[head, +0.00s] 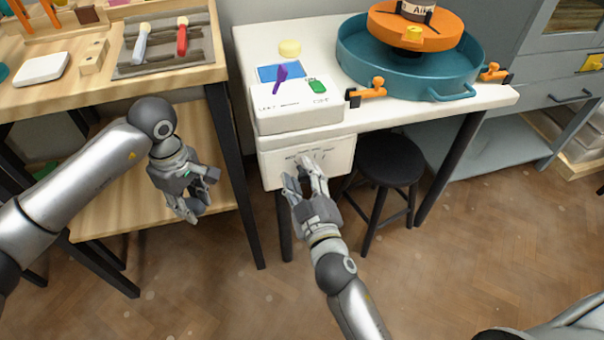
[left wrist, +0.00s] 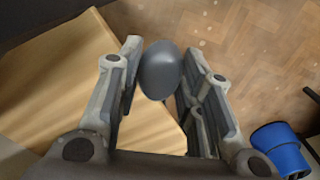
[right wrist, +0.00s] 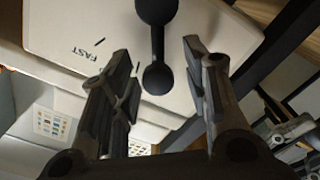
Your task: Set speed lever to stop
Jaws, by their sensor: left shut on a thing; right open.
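The speed lever (right wrist: 157,45) is black with rounded ends. In the right wrist view it stands in front of a white panel (right wrist: 60,25), which has the word FAST and short tick marks. My right gripper (head: 302,172) is open, just in front of this panel (head: 270,168) under the white table. The lever shows between its spread fingers (right wrist: 165,75); it is hidden in the head view. I cannot tell whether a finger touches it. My left gripper (head: 194,208) is shut on a dark grey oval thing (left wrist: 160,70), away from the panel.
A white box (head: 295,110) with a purple handle (head: 281,73) and green button (head: 317,87) sits above the panel. A black stool (head: 387,160) stands to the right. A wooden bench (head: 170,78) is at left. The teal wheel basin (head: 400,75) is on the table.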

